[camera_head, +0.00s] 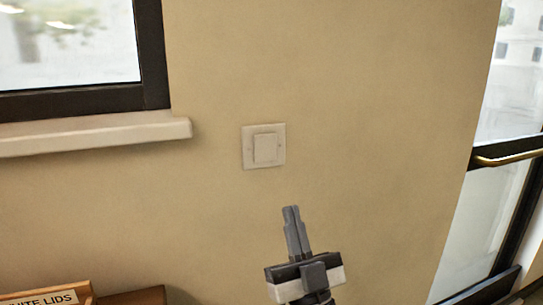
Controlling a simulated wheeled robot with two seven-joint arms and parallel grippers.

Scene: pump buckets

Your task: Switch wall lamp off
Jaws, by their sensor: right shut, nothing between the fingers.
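A white wall switch (265,147) with a square rocker is set in the beige wall near the middle of the head view. My right gripper (291,209) is below the switch and slightly to its right. Its fingers are shut together, empty, and point up toward the switch. In the picture a gap of bare wall shows between the fingertips and the switch plate; I cannot tell how far the tips are from the wall. My left gripper is not in view. No wall lamp shows in this view.
A dark-framed window with a pale sill (95,135) is at upper left. A wooden box labelled "WHITE LIDS" (45,297) is at lower left. A glass door with a brass handle (508,157) is at right. The wall around the switch is clear.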

